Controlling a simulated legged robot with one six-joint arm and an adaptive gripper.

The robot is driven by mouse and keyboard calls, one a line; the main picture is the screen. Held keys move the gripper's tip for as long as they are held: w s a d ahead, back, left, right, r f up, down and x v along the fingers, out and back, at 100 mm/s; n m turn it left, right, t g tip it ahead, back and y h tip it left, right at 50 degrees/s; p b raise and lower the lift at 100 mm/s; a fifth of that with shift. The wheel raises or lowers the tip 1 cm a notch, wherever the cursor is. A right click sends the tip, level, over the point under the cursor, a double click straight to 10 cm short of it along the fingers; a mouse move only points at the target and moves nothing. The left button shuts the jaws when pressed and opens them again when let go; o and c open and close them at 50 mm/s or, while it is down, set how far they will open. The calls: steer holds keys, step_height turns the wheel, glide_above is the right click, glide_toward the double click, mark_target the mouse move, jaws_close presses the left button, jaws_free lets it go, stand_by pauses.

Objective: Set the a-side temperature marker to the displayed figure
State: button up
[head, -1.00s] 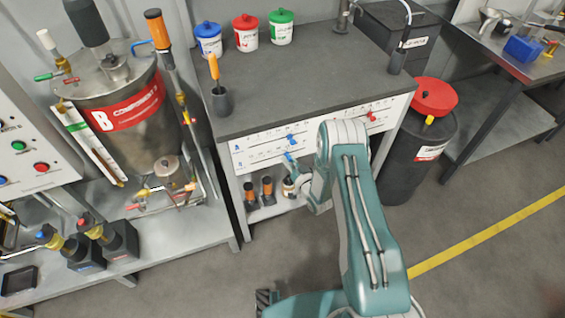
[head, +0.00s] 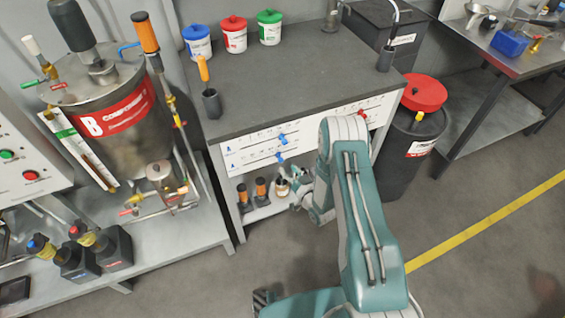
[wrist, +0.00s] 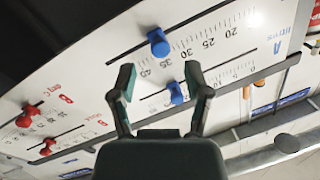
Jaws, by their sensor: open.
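The scale panel (head: 253,150) on the bench front carries two blue markers on its left part, an upper one (head: 282,139) and a lower one (head: 279,158). The wrist view shows the panel upside down, with one blue marker (wrist: 158,42) on a 20–45 scale, around 40, and the other blue marker (wrist: 176,92) on a second scale. An A label shows at right; which scale is temperature is unclear. My gripper (wrist: 159,72) is open and empty, its fingers apart before the blue markers and not visibly touching them. In the head view my gripper (head: 300,196) is partly hidden by my arm.
Red markers (wrist: 30,114) sit on the B scales. A shelf below the panel holds orange-topped items (head: 261,187). A black drum with a red lid (head: 425,93) stands right of the bench; the B tank (head: 125,110) stands left. No readable display figure shows.

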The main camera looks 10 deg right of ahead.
steer(key=v, duration=0.7)
steer(key=shift+w, duration=0.15)
steer(key=w+d+r+n+g+h, duration=0.1)
steer(key=w+d+r+g+h, duration=0.2)
steer(key=r, duration=0.7)
steer(key=w+r+n+g+h, duration=0.15)
steer(key=w+r, duration=0.35)
steer(key=r, duration=0.5)
steer(key=s+d+r+m+g+h, duration=0.1)
steer(key=s+r+h, duration=0.1)
steer(key=s+r, duration=0.35)
steer(key=s+d+r+m+g+h, duration=0.1)
steer(key=s+r, duration=0.1)
steer(key=r, duration=0.6)
steer(key=s+a+r+g, duration=0.1)
steer(key=s+r, duration=0.2)
steer(key=s, duration=0.6)
steer(key=s+a+r+g, duration=0.1)
steer(key=s+r+g, duration=0.1)
steer(key=s, duration=0.6)
steer(key=s+r+m+g, duration=0.1)
steer(key=s+r, duration=0.2)
steer(key=s, duration=0.6)
steer(key=shift+s+a+r, duration=0.3)
steer(key=shift+s+a, duration=0.05)
steer(key=shift+a, duration=0.05)
